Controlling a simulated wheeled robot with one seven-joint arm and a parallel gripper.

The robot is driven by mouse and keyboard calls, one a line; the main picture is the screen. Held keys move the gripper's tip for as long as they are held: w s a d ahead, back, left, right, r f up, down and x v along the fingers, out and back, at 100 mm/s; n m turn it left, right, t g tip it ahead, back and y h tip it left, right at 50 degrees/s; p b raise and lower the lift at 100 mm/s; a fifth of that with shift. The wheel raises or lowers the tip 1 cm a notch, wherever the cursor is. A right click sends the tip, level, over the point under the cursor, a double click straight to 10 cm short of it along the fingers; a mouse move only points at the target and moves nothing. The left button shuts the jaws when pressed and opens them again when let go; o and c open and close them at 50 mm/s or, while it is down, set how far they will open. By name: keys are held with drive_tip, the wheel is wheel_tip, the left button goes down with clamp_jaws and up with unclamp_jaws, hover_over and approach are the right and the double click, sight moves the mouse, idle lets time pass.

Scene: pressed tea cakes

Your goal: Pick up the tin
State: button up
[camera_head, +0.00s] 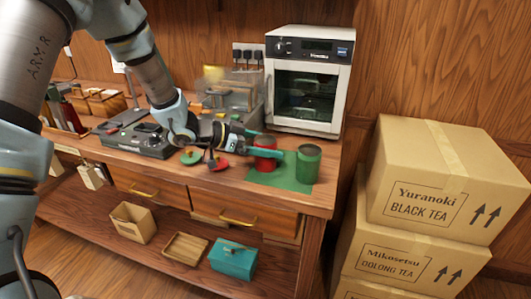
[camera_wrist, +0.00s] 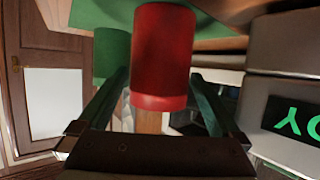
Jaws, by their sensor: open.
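A red tin (camera_head: 265,163) stands on a green mat (camera_head: 290,184) near the right end of the wooden table. A green tin (camera_head: 309,166) stands just to its right. My gripper (camera_head: 264,143) is at the red tin, reaching in from the left, with its fingers level with the tin's upper part. In the wrist view the red tin (camera_wrist: 163,55) lies between the two open fingers of my gripper (camera_wrist: 160,86). I cannot tell whether either finger touches it. The green tin (camera_wrist: 111,52) shows behind the left finger, partly hidden.
Flat round green (camera_head: 191,157) and red (camera_head: 218,164) pieces lie left of the mat. A white oven (camera_head: 309,80) stands behind the tins. A dark scale-like device (camera_head: 140,140) sits further left. Stacked cartons (camera_head: 440,190) stand right of the table. Below is a shelf with boxes (camera_head: 232,260).

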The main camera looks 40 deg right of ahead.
drive_tip(key=shift+p+x, duration=0.3)
drive_tip(key=shift+x, duration=1.25)
drive_tip(key=shift+r, duration=0.1)
drive_tip(key=shift+c, duration=0.2)
drive_tip(key=c, duration=1.3)
drive_tip(key=shift+r, duration=0.1)
